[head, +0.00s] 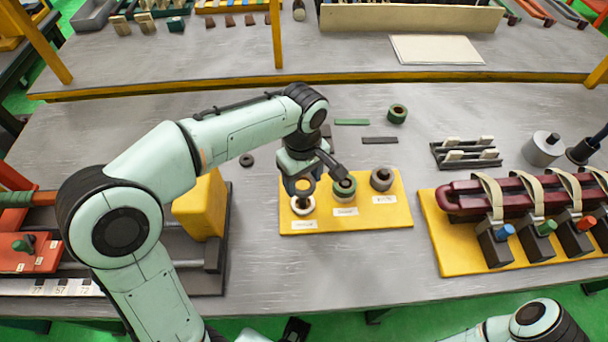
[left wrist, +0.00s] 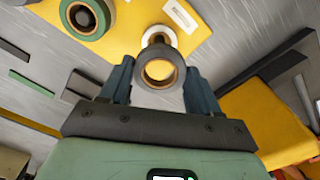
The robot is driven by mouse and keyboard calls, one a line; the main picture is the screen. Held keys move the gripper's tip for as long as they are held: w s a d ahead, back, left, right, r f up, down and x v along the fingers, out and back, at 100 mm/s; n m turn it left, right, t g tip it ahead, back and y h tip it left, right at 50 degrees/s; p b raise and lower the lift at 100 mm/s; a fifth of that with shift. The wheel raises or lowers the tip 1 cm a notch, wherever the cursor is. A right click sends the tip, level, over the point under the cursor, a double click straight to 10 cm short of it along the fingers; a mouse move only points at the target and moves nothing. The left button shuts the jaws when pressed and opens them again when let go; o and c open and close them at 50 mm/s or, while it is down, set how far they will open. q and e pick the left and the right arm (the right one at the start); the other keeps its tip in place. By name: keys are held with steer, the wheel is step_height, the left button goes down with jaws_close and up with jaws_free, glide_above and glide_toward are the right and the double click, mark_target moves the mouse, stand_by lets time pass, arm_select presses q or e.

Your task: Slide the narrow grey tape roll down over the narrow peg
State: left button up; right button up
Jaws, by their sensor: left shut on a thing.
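My left gripper (head: 302,182) is shut on a narrow dark grey tape roll (left wrist: 160,88). The roll hangs between the two fingers in the left wrist view, with a tan inner face and an open hole. In the head view it is just above the left-hand peg position of the yellow board (head: 374,219). A white roll (head: 302,209) sits low there; it also shows behind the held roll in the left wrist view (left wrist: 172,34). The narrow peg's dark top (left wrist: 154,37) shows beyond the held roll's rim. I cannot tell whether the peg enters the hole.
A green roll (head: 345,190) and a wider grey roll (head: 382,179) sit beside it on the board. Another green roll (head: 397,114) and a small dark ring (head: 247,160) lie on the table. A yellow block (head: 201,206) stands left; a maroon fixture (head: 520,195) stands right.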

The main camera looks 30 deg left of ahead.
mark_target(303, 191)
arm_select(q)
steer(key=shift+f+b, duration=1.15)
steer(key=shift+f, duration=0.45)
steer(key=shift+f+b, duration=0.75)
steer(key=shift+f, duration=0.35)
steer(key=o, duration=1.1)
step_height(303, 191, up, 13)
steer(key=p, duration=0.3)
steer(key=shift+r, duration=0.2)
